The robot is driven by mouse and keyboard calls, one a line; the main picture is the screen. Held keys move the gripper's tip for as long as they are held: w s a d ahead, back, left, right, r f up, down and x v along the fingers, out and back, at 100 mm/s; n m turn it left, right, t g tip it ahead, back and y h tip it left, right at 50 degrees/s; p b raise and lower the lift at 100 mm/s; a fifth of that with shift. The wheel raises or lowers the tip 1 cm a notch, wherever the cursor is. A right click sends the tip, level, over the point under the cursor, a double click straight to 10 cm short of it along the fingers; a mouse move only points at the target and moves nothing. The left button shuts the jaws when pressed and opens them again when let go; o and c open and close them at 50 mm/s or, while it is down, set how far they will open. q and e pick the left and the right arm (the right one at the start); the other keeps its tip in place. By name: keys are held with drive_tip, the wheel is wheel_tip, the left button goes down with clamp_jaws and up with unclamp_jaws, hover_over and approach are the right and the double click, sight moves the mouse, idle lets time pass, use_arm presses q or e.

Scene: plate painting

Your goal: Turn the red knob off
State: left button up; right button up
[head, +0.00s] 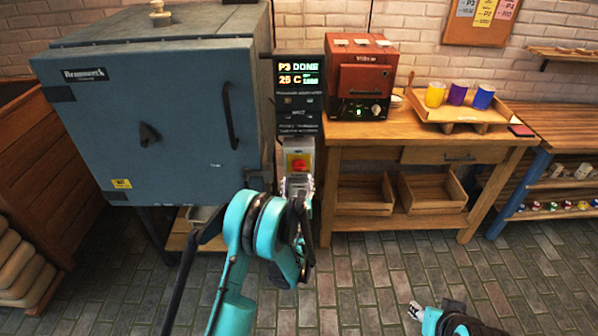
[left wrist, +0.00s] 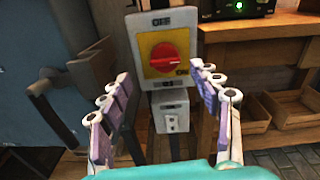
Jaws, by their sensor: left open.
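The red knob (left wrist: 167,57) sits on a yellow square plate on a grey switch box (left wrist: 150,22) in the left wrist view. OFF is printed above the plate and ON at its lower right. The knob's pale pointer mark lies sideways, toward the right. In the head view the red knob (head: 298,161) shows below the kiln's control panel. My left gripper (left wrist: 165,100) is open and empty, its fingers spread to either side and below the knob, apart from it. My right gripper (head: 415,311) is low at the bottom right of the head view, far from the switch; its fingers are too small to read.
A blue-grey kiln (head: 160,120) stands left of the switch. Its control panel (head: 298,85) reads P3 DONE and 25 C. A red oven (head: 360,80) and a tray (head: 475,117) with several cups stand on the wooden table (head: 400,132) at right. The brick floor in front is clear.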

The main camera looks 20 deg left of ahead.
sight(299, 170)
use_arm(q)
drive_tip(key=shift+m, duration=0.7)
drive_tip(key=x, duration=0.2)
drive_tip(key=b+x, duration=0.1)
drive_tip(key=x, duration=0.2)
drive_tip(key=f+b+x, duration=0.1)
drive_tip(key=x, duration=0.2)
drive_tip(key=shift+d, duration=0.35)
drive_tip(key=shift+c, duration=0.3)
drive_tip(key=c, duration=1.1)
